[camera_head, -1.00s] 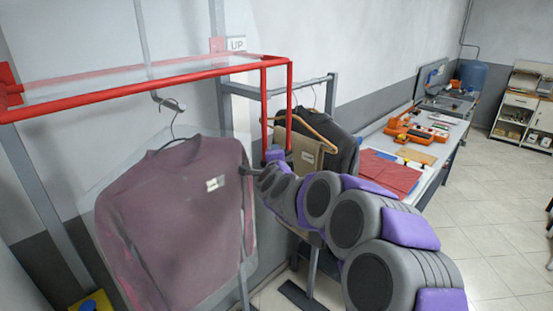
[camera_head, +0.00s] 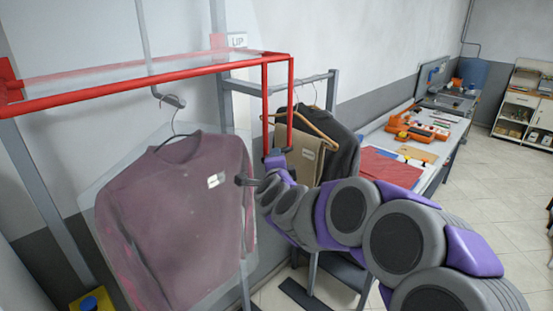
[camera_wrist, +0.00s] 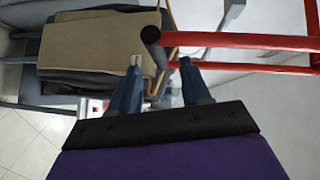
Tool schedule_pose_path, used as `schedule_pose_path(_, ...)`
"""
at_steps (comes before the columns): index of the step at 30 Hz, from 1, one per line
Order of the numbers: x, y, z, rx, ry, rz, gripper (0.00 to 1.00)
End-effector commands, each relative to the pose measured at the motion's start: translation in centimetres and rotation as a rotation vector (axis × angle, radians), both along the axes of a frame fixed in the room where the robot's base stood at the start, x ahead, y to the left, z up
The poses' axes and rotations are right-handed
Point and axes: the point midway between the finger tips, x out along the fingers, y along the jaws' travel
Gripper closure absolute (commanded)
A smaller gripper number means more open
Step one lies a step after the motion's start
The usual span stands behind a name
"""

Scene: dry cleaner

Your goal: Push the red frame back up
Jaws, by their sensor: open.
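The red frame (camera_head: 160,76) extends across the upper left of the head view, with clear film along it. Two red bars hang from its right end to a dark grip, which my arm partly hides. In the wrist view, the red bars (camera_wrist: 245,41) run in from the right and the dark grip (camera_wrist: 151,36) ends near the fingertips. My gripper (camera_wrist: 160,63) is open, with its two blue fingers apart and the grip just ahead of the gap. Contact cannot be told. In the head view, my gripper (camera_head: 271,158) is at the foot of the hanging bars, mostly hidden.
A maroon shirt (camera_head: 180,215) under clear film hangs left of my arm. Brown trousers (camera_head: 303,160) and a dark garment (camera_head: 340,150) hang behind it. A workbench (camera_head: 440,165) with tools and red cloth stands right.

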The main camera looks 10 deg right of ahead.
Motion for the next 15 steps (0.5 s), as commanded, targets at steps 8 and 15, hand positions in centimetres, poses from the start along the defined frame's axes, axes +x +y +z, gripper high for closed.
schedule_pose_path(8, -4.5, 0.9, 0.6, -0.001, -0.001, 0.002, 0.53)
schedule_pose_path(15, -7.8, 1.4, 1.1, -0.001, -0.001, -0.001, 0.53)
